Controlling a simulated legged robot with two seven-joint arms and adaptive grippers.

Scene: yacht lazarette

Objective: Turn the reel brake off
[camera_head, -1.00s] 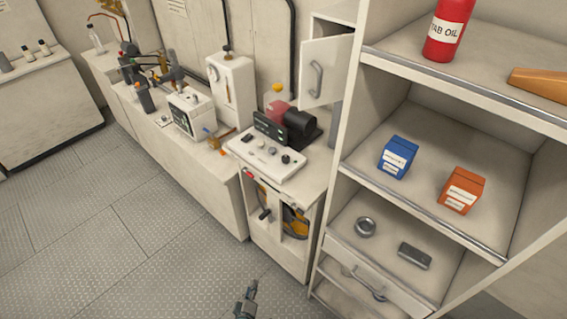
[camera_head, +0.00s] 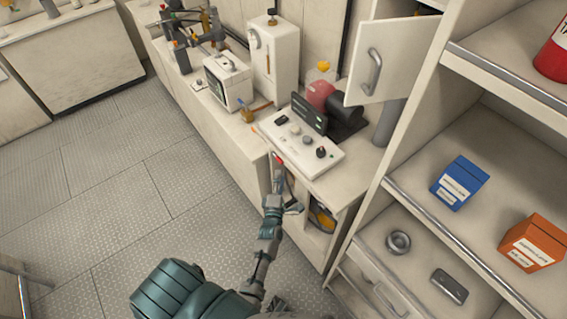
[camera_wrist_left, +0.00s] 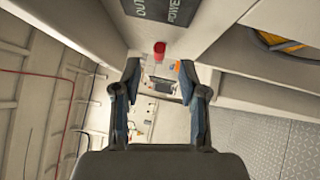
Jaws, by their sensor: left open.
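A small red-ended part (camera_head: 279,158) sits on the front of the low cabinet, just under its top edge. In the left wrist view it is a red knob (camera_wrist_left: 159,49) ahead of the fingers, centred between them and untouched. I cannot tell whether it is the reel brake. My left gripper (camera_head: 285,187) is open and empty in front of the cabinet, just below the red part. Its two spread fingers also show in the left wrist view (camera_wrist_left: 160,72). A yellow reel (camera_head: 322,218) is partly visible inside the cabinet, partly hidden by its frame. My right gripper is not in view.
A white control panel (camera_head: 302,144) with knobs lies on the cabinet top. A cupboard door (camera_head: 392,62) hangs open above. Shelves at the right hold a blue box (camera_head: 459,183) and an orange box (camera_head: 533,243). The floor (camera_head: 150,190) at left is clear.

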